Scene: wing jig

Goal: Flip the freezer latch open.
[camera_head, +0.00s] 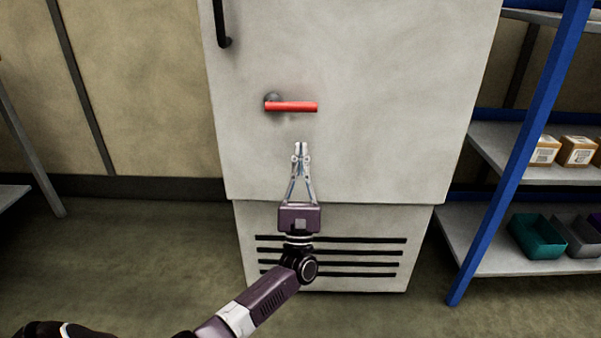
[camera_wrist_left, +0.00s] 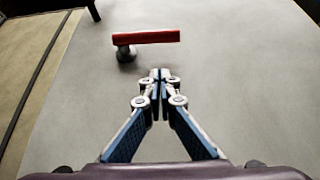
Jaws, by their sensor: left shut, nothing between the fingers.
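The freezer (camera_head: 360,90) is a tall pale grey cabinet with a closed door. Its latch (camera_head: 292,107) is a red bar that lies level, with a dark round pivot at its left end. The latch also shows in the left wrist view (camera_wrist_left: 146,37), beyond the fingertips. My left gripper (camera_head: 300,147) is shut and empty. In the head view its tips are a little below the latch bar, apart from it. The left gripper also shows in the left wrist view (camera_wrist_left: 160,76). My right gripper is not in view.
A black door handle (camera_head: 222,25) is at the freezer's upper left. A vent grille (camera_head: 340,255) is below the door. A blue-posted shelf unit (camera_head: 525,140) with boxes and bins stands on the right. Open floor lies to the left.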

